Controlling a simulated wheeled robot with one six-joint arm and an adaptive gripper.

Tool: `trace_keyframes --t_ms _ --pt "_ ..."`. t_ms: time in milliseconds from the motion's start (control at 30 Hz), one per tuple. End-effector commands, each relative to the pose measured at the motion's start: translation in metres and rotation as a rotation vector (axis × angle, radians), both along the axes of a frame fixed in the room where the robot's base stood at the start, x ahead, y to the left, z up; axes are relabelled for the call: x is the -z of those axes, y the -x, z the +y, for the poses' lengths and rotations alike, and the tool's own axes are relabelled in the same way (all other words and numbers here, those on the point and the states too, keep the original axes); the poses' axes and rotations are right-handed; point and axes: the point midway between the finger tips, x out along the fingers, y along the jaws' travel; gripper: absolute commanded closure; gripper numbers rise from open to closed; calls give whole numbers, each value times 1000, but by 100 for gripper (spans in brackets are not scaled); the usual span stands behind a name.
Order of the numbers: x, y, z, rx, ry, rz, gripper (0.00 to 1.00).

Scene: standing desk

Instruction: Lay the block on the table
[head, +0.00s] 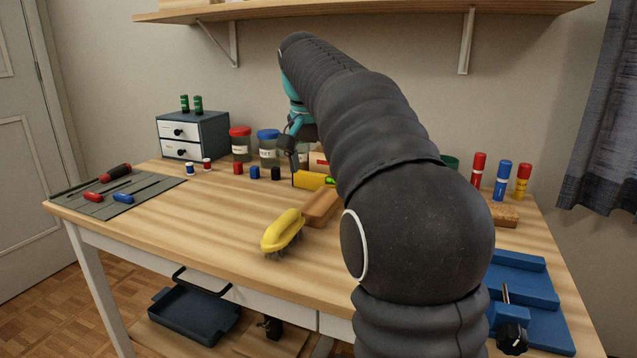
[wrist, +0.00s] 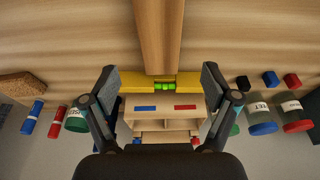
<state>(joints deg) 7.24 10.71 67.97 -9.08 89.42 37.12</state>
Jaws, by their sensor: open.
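My gripper (wrist: 160,76) is open, its fingers on either side of a yellow spirit level (wrist: 133,80) with a green vial. I cannot tell whether they touch it. In the head view the gripper (head: 292,165) is over the back of the desk, partly hidden by my arm, with the level (head: 309,180) beside it. A long wooden block (head: 321,207) lies in front of the level; in the wrist view this block (wrist: 158,35) runs away from the level's middle. I cannot tell if they touch. The wooden table (head: 215,220) carries both.
A yellow brush (head: 284,231) lies front of centre. Small red (head: 238,168), blue (head: 254,172) and black (head: 275,173) cubes, jars (head: 240,144) and a wooden organizer (wrist: 179,118) stand behind. The left-centre table is clear.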

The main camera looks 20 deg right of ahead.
Motion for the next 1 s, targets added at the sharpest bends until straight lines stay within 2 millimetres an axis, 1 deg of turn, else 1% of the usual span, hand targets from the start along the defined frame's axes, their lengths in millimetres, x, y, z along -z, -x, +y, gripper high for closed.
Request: trace_keyframes --t_ms 33,100,200,300,1000 --pt "-10 1 2 -1 0 -3 13" --pt "-19 3 4 -1 0 -1 13" --pt "-29 5 6 -1 0 0 13" --pt "-33 6 7 -1 0 0 13" --pt "-35 7 7 0 0 0 13"
